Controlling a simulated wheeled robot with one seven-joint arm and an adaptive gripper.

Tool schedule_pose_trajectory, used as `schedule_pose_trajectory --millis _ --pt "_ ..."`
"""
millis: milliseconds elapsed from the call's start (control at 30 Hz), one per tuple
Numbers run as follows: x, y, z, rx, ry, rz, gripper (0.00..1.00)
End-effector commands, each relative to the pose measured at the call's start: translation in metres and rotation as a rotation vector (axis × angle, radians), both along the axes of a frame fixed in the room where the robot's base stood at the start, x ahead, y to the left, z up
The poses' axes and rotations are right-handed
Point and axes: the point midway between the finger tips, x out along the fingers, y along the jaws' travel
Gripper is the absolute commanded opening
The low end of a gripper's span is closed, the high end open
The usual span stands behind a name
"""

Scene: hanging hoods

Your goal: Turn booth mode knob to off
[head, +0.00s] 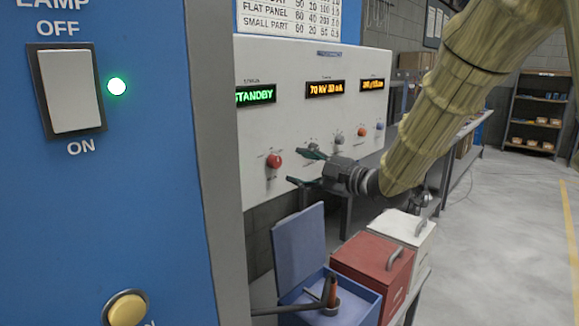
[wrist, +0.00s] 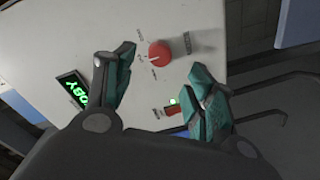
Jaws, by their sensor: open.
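A red round knob (head: 274,161) sits on the white control panel (head: 258,120) below the green STANDBY display. In the wrist view the red knob (wrist: 160,54) has a pale pointer mark, with small labels around it that I cannot read. I cannot tell from its lettering whether it is the booth mode knob. My gripper (head: 300,167) is open and empty in front of the panel, to the right of the red knob in the head view. In the wrist view the knob appears between the fingertips, beyond them, with no visible contact.
A small red part with a green light (wrist: 173,106) sits near the knob. More knobs, including an orange one (head: 361,132), line the panel. Below are a red box (head: 372,262), a white box (head: 402,229) and an open blue box (head: 300,245). A blue cabinet (head: 100,200) stands at left.

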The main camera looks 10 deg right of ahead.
Motion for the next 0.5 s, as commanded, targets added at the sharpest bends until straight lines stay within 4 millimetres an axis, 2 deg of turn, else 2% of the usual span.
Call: schedule_pose_trajectory --millis 200,500 --pt "-0.027 -0.019 0.001 -0.001 0.001 0.0 0.55" --pt "-0.04 -0.028 0.002 0.0 0.0 0.0 0.55"
